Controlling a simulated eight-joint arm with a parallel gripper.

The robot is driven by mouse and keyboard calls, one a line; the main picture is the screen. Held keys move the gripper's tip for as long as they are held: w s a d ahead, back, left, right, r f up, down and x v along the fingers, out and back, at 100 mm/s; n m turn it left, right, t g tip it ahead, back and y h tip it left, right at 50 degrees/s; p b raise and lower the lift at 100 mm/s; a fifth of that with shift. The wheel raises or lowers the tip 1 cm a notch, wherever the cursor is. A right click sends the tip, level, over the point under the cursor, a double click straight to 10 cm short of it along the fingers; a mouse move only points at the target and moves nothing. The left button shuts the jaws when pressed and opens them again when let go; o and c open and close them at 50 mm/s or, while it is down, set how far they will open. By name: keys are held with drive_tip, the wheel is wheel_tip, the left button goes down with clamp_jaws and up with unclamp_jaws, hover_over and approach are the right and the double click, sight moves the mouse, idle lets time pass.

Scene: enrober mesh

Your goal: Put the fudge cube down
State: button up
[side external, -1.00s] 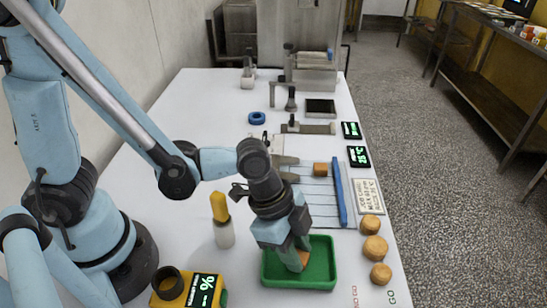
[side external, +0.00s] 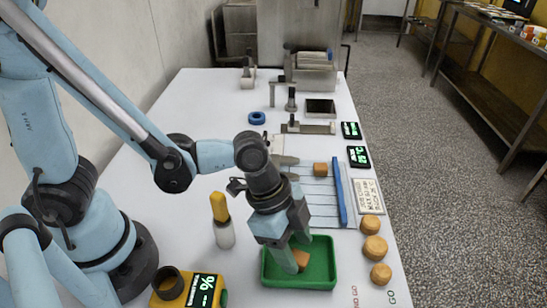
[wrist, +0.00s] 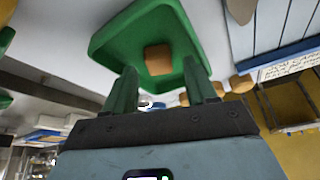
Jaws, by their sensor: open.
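A brown fudge cube (side external: 302,258) lies in the green tray (side external: 324,283). In the wrist view the cube (wrist: 158,59) rests on the floor of the tray (wrist: 105,42), in front of my fingertips and apart from them. My gripper (side external: 293,264) is open over the tray, its fingers reaching down beside the cube. In the wrist view my gripper (wrist: 163,88) shows its two fingers spread with nothing between them. One finger partly hides the cube in the side view.
Another brown cube (side external: 320,169) sits on the wire mesh beside a blue bar (side external: 340,190). Several round brown pieces (side external: 375,247) line the table's right edge. A yellow-handled tool (side external: 221,220) and a yellow device (side external: 190,288) stand left of the tray.

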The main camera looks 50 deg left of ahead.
drive_tip(key=v, duration=1.1)
drive_tip(key=w+a+n+t+y, duration=0.2)
drive_tip(key=a+n, duration=0.4)
drive_tip(key=a, duration=0.2)
drive_tip(key=w+a+r+n+t+y, duration=0.1)
drive_tip(key=w+a+n+t+y, duration=0.1)
drive_tip(key=a+n, duration=0.5)
drive_tip(key=shift+w+a+r+n+t, duration=0.3)
drive_tip(key=shift+w+a+t, duration=0.15)
drive_tip(key=shift+a+t, duration=0.25)
